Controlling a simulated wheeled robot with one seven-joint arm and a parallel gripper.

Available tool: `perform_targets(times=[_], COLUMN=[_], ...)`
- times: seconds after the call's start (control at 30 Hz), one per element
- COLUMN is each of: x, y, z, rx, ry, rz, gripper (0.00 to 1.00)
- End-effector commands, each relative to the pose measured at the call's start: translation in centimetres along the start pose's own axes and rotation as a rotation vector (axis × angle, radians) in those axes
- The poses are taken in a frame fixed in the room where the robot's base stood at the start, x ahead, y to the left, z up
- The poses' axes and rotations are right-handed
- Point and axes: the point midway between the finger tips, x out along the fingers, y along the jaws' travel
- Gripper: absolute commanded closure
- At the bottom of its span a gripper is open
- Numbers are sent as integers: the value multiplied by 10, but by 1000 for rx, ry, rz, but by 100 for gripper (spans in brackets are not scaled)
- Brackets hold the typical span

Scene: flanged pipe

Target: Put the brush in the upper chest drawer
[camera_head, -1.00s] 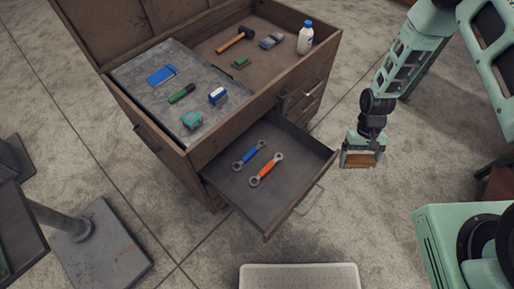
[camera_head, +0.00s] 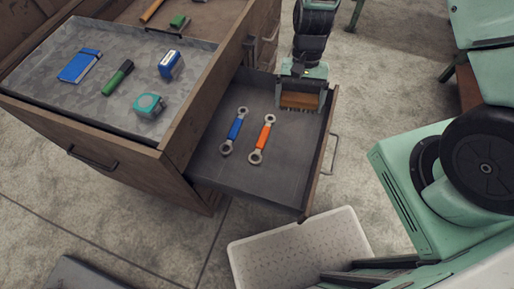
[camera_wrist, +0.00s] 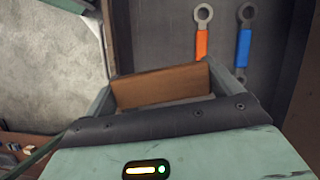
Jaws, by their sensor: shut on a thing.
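My gripper (camera_head: 301,96) is shut on the brush (camera_head: 300,101), a brown wooden block with dark bristles on its lower edge. The brush also shows between the jaws in the wrist view (camera_wrist: 160,87). They are over the back right part of the open chest drawer (camera_head: 285,187); I cannot tell the exact height above its floor. In the drawer lie a blue wrench (camera_head: 235,130) and an orange wrench (camera_head: 263,139), side by side, left of my gripper. The wrenches also show at the top of the wrist view.
The wooden chest (camera_head: 150,178) has a grey top tray (camera_head: 60,110) with a blue notebook (camera_head: 80,66), green marker (camera_head: 118,77), blue-white item (camera_head: 171,64) and teal tape measure (camera_head: 149,105). A pale perforated bin (camera_head: 300,250) stands in front. The drawer's front part is clear.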

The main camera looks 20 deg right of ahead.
Motion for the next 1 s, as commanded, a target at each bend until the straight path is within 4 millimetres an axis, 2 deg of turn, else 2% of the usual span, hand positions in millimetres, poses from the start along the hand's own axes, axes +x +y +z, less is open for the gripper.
perform_targets(times=[0.03, 0.1, 0.43, 0.73, 1.0], x=[19, 26, 41, 86, 107], y=[-4, -9, -21, -21, -22], z=[-2, 4, 21, 5, -4], rx=[24, 59, 154, 162, 159], ry=[1, -2, -15, -20, -19], rz=[-14, -32, -84, -84, -86], gripper=[28, 28, 28, 28, 28])
